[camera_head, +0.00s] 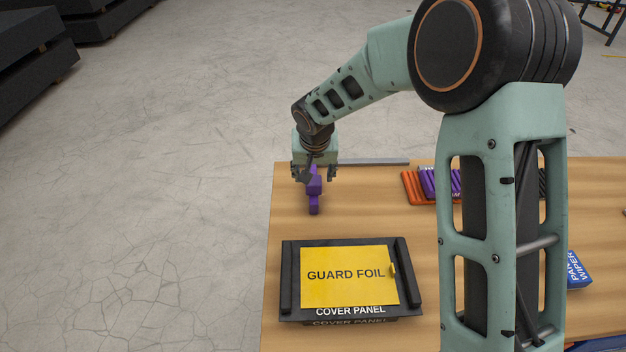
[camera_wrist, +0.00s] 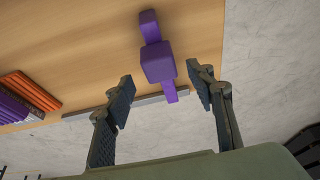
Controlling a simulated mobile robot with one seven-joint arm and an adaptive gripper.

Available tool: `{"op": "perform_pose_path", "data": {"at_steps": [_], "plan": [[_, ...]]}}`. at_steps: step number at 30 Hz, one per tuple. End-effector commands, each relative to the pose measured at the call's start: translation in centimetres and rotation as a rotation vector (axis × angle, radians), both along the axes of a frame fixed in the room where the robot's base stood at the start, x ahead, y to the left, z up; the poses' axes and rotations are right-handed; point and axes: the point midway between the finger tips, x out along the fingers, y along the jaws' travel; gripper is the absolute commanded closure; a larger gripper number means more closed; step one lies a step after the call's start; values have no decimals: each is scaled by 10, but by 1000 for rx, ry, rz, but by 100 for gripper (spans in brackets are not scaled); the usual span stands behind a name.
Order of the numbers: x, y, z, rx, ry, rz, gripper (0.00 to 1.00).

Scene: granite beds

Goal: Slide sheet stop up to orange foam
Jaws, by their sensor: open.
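A purple piece (camera_head: 314,204), perhaps the sheet stop, has a chunky block in its middle and narrower ends. It is near the left end of the wooden table; it also shows in the wrist view (camera_wrist: 157,61). My gripper (camera_head: 314,175) is above it, open and empty. In the wrist view my fingers (camera_wrist: 163,84) stand one on each side of the narrow lower end of the purple piece, with gaps on both sides. Orange foam strips (camera_head: 409,188) lie beside purple strips to the right; they also show at the left of the wrist view (camera_wrist: 36,91).
A black cover panel (camera_head: 410,299) with a yellow guard foil (camera_head: 345,260) lies in front. A grey bar (camera_head: 375,161) runs along the table's far edge. A blue wiper box (camera_head: 577,273) is at the right. Bare tabletop (camera_head: 365,205) lies between the purple piece and the strips.

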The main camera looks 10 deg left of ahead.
Motion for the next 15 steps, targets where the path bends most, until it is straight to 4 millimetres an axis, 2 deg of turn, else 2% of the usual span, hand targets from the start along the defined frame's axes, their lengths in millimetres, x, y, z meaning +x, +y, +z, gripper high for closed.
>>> {"op": "perform_pose_path", "data": {"at_steps": [3,6,15], "plan": [[7,3,-19,-1,2,2,50],[12,4,-30,-1,1,1,50],[18,5,-42,0,-2,1,50]]}}
